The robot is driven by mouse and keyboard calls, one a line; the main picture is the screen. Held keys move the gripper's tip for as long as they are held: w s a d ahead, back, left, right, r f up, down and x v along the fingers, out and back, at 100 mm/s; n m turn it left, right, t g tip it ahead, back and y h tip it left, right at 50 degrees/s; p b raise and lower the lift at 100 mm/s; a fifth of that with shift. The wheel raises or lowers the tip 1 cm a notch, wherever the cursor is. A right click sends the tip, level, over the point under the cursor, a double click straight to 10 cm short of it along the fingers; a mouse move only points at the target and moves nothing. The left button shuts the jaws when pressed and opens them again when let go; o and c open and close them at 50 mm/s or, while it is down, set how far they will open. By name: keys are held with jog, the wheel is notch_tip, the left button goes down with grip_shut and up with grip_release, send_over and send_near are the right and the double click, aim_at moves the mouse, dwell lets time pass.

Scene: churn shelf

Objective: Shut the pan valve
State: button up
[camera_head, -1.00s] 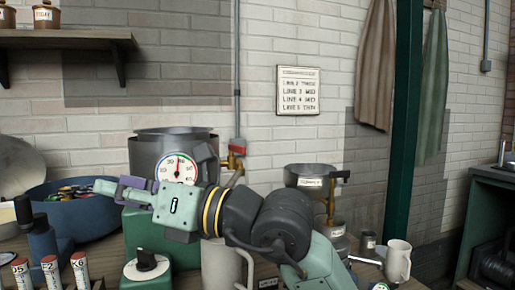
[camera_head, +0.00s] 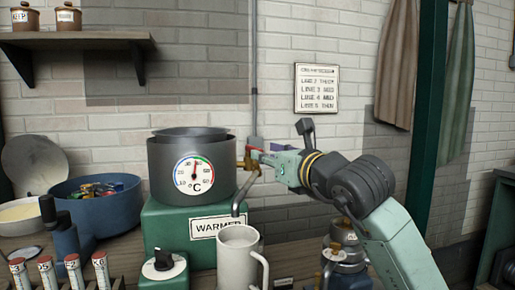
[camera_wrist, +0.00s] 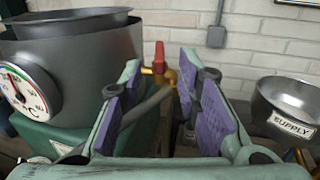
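The pan valve (camera_head: 250,163) is a brass fitting on the right side of the grey pan (camera_head: 165,160), with a bent spout below it. In the wrist view the brass valve body (camera_wrist: 160,73) carries a red handle (camera_wrist: 160,56) that stands upright. My gripper (camera_head: 266,153) reaches in from the right at the valve, partly covering the handle in the head view. In the wrist view my gripper (camera_wrist: 163,80) is open. Its purple-padded fingers stand apart on either side of the valve, and the handle shows in the gap between them; I cannot tell whether they touch.
The pan with its dial stands on a green warmer (camera_head: 190,225). A white mug (camera_head: 238,262) stands in front, below the spout. A bowl labelled SUPPLY (camera_wrist: 288,105) is to the right of my gripper. A blue bowl (camera_head: 98,212) stands left. The brick wall (camera_wrist: 262,50) is close behind.

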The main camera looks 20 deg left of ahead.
jog(key=x, duration=0.5)
jog(key=shift+w+a+p, duration=0.1)
jog(key=shift+a+p, duration=0.1)
jog(key=shift+p, duration=0.2)
jog(key=shift+c, duration=0.5)
grip_shut()
jog(key=shift+f, duration=0.1)
